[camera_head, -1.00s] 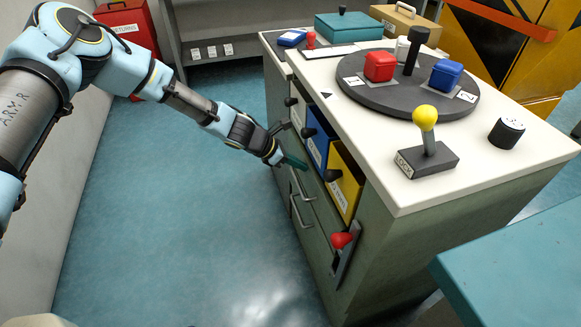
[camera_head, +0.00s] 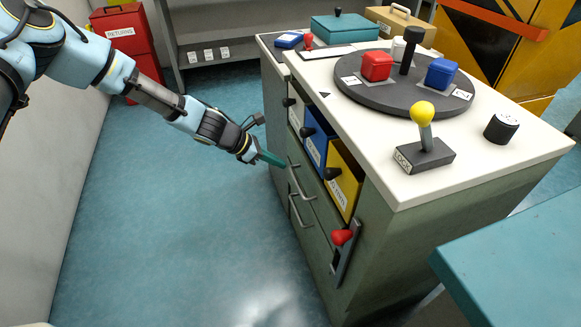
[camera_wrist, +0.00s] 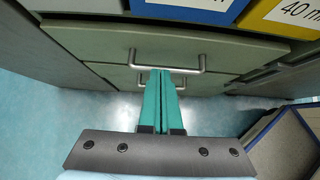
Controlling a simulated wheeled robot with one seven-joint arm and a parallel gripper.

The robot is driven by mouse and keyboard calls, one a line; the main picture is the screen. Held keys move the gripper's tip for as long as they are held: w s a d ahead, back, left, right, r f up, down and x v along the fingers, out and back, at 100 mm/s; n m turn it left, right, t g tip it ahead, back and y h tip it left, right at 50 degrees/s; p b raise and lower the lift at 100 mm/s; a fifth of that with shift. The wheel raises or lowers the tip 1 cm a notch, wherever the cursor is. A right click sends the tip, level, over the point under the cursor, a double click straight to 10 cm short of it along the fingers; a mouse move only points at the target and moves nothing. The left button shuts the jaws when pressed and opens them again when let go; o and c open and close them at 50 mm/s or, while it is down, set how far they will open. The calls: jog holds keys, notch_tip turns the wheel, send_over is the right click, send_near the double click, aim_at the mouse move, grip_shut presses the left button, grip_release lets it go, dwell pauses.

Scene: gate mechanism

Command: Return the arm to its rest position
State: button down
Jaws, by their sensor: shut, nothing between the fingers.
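My gripper (camera_head: 271,159) is shut and empty. It hangs in front of the green cabinet (camera_head: 400,245), left of the drawer fronts, with the forearm reaching down from the upper left. In the wrist view my gripper (camera_wrist: 160,75) shows its two teal fingers together, pointing at a grey-green drawer front with a silver bar handle (camera_wrist: 190,68). The fingertips overlap the handle in that view. I cannot tell the exact gap, but the fingers are not around the handle.
The cabinet top holds a dark turntable (camera_head: 400,98) with red and blue blocks, and a yellow-knobbed lever (camera_head: 424,130). Blue (camera_head: 318,140) and yellow (camera_head: 343,180) bins face the aisle. A red-handled lever (camera_head: 342,238) is at the cabinet corner. The floor (camera_head: 180,230) at left is clear.

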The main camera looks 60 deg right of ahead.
jog(key=v, duration=0.6)
jog(key=shift+w, duration=0.2)
jog(key=shift+a+f, duration=0.1)
jog(key=w+a+r+m+t+y+p, duration=0.1)
jog(key=w+a+r+m, duration=0.1)
jog(key=w+a+r, duration=0.35)
jog(key=w+a+r+m+t+y+p, duration=0.1)
jog(key=w+a+r+m+t, duration=0.15)
jog(key=w+a, duration=0.6)
jog(key=w+a+r+m+t+y, duration=0.1)
jog(key=w+a+r+m, duration=0.25)
jog(key=a, duration=0.75)
jog(key=s+a+r+m+t+y+p, duration=0.1)
jog(key=a+r, duration=0.3)
jog(key=a, duration=0.5)
jog(key=s+a+r+m+y, duration=0.1)
jog(key=a+r, duration=0.3)
jog(key=a, duration=0.6)
jog(key=s+a+r+m+t+y+p, duration=0.1)
jog(key=a+r, duration=0.3)
jog(key=a, duration=0.6)
jog(key=shift+r+t+y+p, duration=0.15)
jog(key=shift+t+y+p, duration=0.15)
jog(key=shift+t+y, duration=0.1)
